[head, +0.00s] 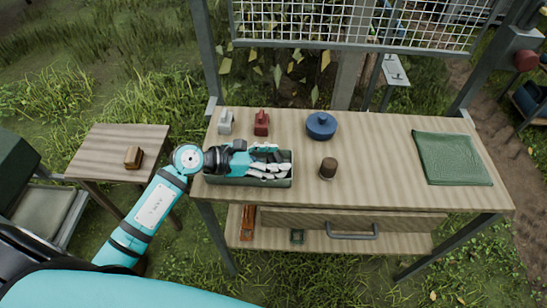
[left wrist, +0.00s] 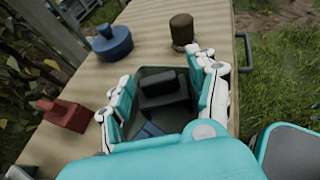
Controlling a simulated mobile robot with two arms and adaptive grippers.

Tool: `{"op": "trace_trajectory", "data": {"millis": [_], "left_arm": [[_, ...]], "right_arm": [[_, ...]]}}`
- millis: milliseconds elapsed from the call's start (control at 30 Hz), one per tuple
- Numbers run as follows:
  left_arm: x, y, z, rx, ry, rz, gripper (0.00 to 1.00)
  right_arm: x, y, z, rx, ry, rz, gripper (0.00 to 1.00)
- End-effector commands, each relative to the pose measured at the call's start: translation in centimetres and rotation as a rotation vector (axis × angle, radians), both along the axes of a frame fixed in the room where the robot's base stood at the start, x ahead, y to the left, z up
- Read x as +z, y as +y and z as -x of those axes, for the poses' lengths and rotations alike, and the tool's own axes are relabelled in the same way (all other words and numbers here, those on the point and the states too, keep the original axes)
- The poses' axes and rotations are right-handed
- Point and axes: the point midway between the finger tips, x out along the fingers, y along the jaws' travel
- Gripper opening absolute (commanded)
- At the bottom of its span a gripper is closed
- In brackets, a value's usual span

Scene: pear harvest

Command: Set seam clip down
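A dark, block-shaped clip with a raised grip (left wrist: 163,92) shows between my left fingers in the left wrist view. I take it for the seam clip. It is low in the green tray (head: 250,182) at the left front of the bench. My left gripper (head: 272,160) is over the tray with its fingers spread; it also shows in the left wrist view (left wrist: 165,75). Gaps show between the fingers and the clip. In the head view my gripper hides the clip. A grey clip-like piece (head: 225,121) and a red one (head: 261,122) stand behind the tray. My right gripper is not in view.
A blue lidded pot (head: 321,126) and a brown cylinder (head: 328,168) stand mid-bench. A green cloth (head: 452,158) lies at right. A brown block (head: 133,157) sits on the side table (head: 105,145). The bench (head: 385,170) is clear between cylinder and cloth.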

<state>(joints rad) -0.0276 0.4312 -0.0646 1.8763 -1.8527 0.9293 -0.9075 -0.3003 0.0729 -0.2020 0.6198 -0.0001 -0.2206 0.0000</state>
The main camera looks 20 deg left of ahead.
Motion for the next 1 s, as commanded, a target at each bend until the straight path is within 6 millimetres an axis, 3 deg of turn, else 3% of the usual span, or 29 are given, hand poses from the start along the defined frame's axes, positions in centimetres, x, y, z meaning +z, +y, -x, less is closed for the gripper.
{"op": "trace_trajectory", "data": {"millis": [300,800,1000], "left_arm": [[0.4,0.2,0.2,0.001,0.000,-0.001,0.60],[3.7,7.2,5.8,0.000,0.003,-0.003,0.60],[4.7,8.5,6.8,0.000,0.001,0.000,0.60]], "right_arm": [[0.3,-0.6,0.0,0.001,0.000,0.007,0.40],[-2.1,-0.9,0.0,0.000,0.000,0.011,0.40],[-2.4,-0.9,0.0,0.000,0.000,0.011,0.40]]}}
